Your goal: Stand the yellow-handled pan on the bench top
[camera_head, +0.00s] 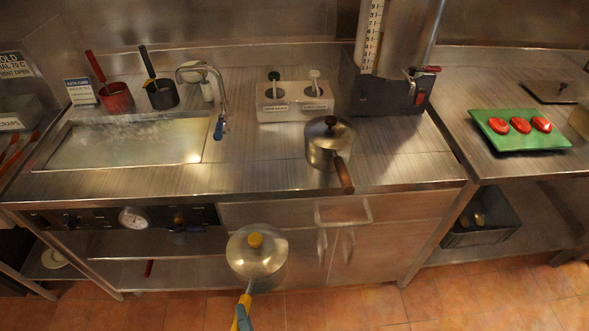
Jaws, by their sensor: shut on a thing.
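The yellow-handled pan (262,266) is a shiny metal pan with a lid and a yellow knob. It appears in front of the bench, over the drawer and lower shelf area, apart from the bench top (250,178). Its yellow handle points down towards the bottom edge of the picture. My gripper (241,315) is at the bottom edge, shut on that handle; only a small part of it shows.
A brown-handled lidded pan (327,143) stands on the bench top, its handle reaching over the front. Free bench top lies left of the brown-handled pan. A green tray (520,142) is at right.

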